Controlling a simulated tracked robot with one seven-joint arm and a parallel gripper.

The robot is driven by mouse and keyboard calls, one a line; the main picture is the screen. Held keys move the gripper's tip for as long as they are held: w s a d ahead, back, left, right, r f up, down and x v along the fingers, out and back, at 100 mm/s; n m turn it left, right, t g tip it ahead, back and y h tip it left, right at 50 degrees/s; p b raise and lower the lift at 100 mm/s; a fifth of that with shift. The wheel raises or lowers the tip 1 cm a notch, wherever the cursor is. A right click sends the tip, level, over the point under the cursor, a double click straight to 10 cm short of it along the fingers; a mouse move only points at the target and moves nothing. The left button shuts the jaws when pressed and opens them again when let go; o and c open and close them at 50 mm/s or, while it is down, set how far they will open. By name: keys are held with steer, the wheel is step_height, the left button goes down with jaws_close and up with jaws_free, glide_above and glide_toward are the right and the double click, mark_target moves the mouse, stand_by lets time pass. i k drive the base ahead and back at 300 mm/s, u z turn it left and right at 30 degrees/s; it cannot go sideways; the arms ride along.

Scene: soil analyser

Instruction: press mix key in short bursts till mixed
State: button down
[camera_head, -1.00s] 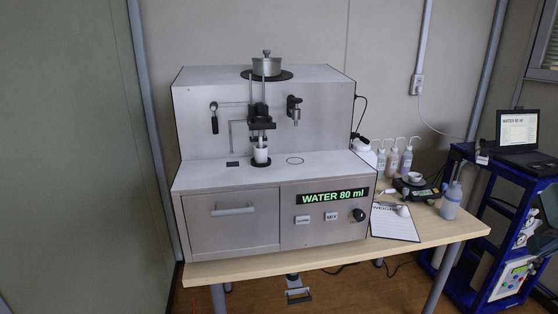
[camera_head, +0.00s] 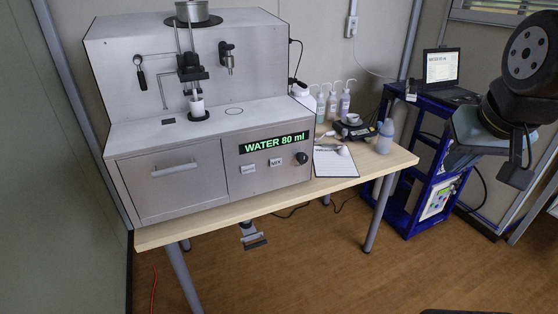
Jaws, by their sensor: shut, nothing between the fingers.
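The mix key (camera_head: 275,162) is a small pale key marked MIX on the front panel of the steel soil analyser (camera_head: 165,180), left of a black knob (camera_head: 302,158). The green display (camera_head: 274,146) above reads WATER 80 ml. A white cup (camera_head: 197,107) stands on a black disc under the dark stirrer clamp (camera_head: 190,72). The cup's contents cannot be seen. My dark gripper (camera_head: 515,178) is at the right edge, well away from the analyser and touching nothing. It looks shut and empty, though its fingers are hard to make out.
A second key (camera_head: 248,169) is left of MIX. Bottles (camera_head: 333,100), a paper sheet (camera_head: 335,162) and a small scale (camera_head: 354,129) are on the table (camera_head: 375,164) to the right. A blue cart (camera_head: 398,190) carries a laptop (camera_head: 441,68).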

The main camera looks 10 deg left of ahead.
mark_target(277, 162)
steer(key=z, duration=0.95)
steer(key=k, duration=1.15)
steer(key=u, duration=0.9)
steer(key=i, duration=1)
steer(key=z, duration=0.05)
